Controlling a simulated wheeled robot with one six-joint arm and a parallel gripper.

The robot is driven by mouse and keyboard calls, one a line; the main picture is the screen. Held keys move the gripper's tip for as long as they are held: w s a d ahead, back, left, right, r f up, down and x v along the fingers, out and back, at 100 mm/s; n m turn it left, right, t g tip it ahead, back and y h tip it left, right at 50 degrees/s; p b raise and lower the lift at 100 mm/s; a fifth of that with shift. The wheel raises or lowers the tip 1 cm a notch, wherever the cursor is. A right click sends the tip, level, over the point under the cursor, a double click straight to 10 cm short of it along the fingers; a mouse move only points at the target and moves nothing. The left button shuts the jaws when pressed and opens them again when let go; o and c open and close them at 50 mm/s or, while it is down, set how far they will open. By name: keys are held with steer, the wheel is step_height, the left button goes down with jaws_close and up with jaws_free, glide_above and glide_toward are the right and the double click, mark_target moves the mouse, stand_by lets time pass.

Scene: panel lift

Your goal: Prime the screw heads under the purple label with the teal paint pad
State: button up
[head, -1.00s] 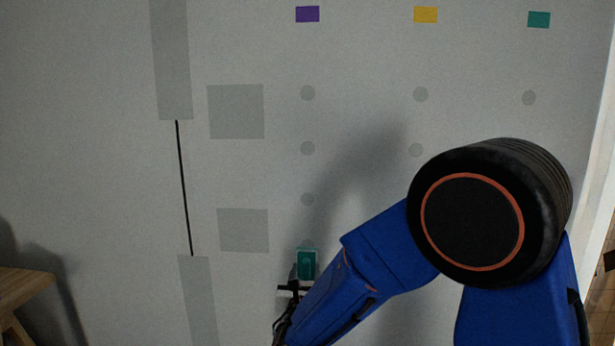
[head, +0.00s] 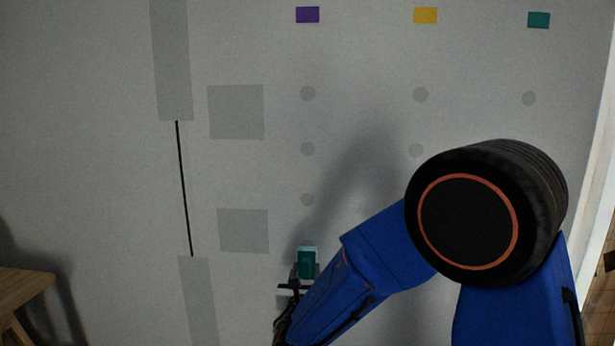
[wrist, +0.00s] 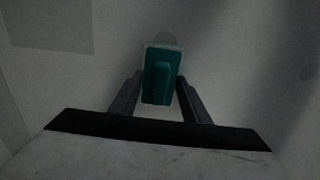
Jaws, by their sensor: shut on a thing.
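The purple label (head: 307,15) is at the top of the wall. Below it, grey round screw-head spots run down in a column: an upper one (head: 307,93), a middle one (head: 307,149) and a lower one (head: 307,200). My gripper (wrist: 160,92) is shut on the teal paint pad (wrist: 160,75), which also shows in the head view (head: 307,263) below the lower spot. In the wrist view a grey spot (wrist: 166,39) shows partly behind the pad's top edge. I cannot tell whether the pad touches the wall.
A yellow label (head: 425,15) and a teal label (head: 538,20) head other columns of grey spots to the right. Grey patches (head: 236,112) and a black line (head: 184,190) mark the wall at left. A wooden stool (head: 22,290) stands lower left. My arm hides the lower right.

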steer(key=shift+w, duration=0.35)
stand_by(0.7)
steer(key=shift+r, duration=0.1)
steer(key=shift+s+r, duration=0.1)
steer(key=shift+r, duration=21.3)
